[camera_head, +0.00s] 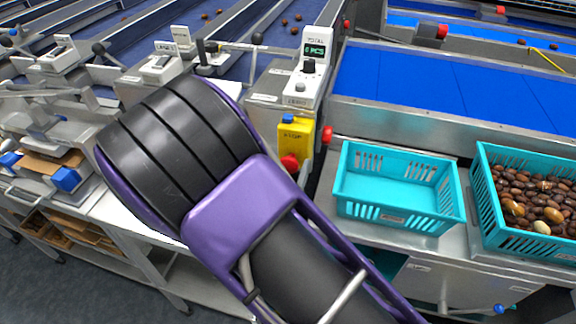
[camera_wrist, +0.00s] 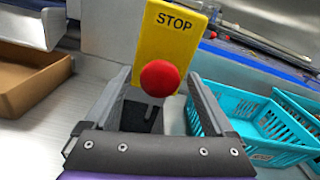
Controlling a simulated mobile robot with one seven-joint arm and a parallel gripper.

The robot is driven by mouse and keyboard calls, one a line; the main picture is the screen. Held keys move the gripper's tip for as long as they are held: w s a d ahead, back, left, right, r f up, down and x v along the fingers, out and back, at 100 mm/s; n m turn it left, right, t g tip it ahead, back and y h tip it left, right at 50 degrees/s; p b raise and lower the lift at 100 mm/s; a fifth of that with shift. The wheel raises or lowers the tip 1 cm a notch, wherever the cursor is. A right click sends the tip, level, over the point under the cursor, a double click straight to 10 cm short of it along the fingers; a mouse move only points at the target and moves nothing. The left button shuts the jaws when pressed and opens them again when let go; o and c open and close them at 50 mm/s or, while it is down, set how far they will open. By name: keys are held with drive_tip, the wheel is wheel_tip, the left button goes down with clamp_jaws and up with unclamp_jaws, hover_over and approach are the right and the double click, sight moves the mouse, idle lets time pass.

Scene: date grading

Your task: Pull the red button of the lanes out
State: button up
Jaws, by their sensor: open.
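The red button (camera_head: 290,162) is on the yellow STOP box (camera_head: 297,137) on the lane-side panel, and my arm partly covers the area just below it. In the wrist view the round red button (camera_wrist: 160,78) stands out from the lower part of the yellow box (camera_wrist: 176,28). My gripper (camera_wrist: 157,86) is open, with one finger on each side of the button in the picture. I see gaps between both fingers and the button, and cannot tell how far the tips reach along it. In the head view my arm hides the fingers.
An empty teal crate (camera_head: 385,218) stands right of the box, and a teal crate (camera_head: 487,222) of dates stands further right. A counter unit (camera_head: 311,70) is above the box. A brown carton (camera_wrist: 30,85) lies left in the wrist view.

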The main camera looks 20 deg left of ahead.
drive_tip(key=shift+w, duration=0.3)
clamp_jaws()
idle(0.3)
